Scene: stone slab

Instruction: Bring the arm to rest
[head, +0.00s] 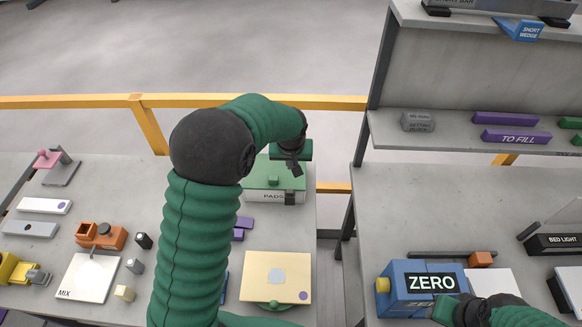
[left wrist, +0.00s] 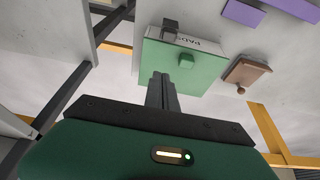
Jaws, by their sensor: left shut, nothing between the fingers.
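My left arm, green and ribbed with a black elbow, arches up and over the left table. My left gripper (head: 294,169) hangs over the right part of the green-lidded PADS box (head: 262,174) in the head view. Its fingers are shut together with nothing between them, as the left wrist view (left wrist: 162,82) also shows. There the PADS box (left wrist: 200,78) lies beyond the fingertips with a gap that I cannot judge. My right gripper (head: 452,308) is at the bottom right beside the blue ZERO box (head: 398,278); its fingers are not clear.
A cream pad (head: 290,263), purple blocks (head: 242,225), a white MIX plate (head: 82,283) and an orange fixture (head: 100,236) lie on the left table. A yellow rail (head: 60,102) runs behind. A shelf unit (head: 395,150) stands at right. A gap separates the two tables.

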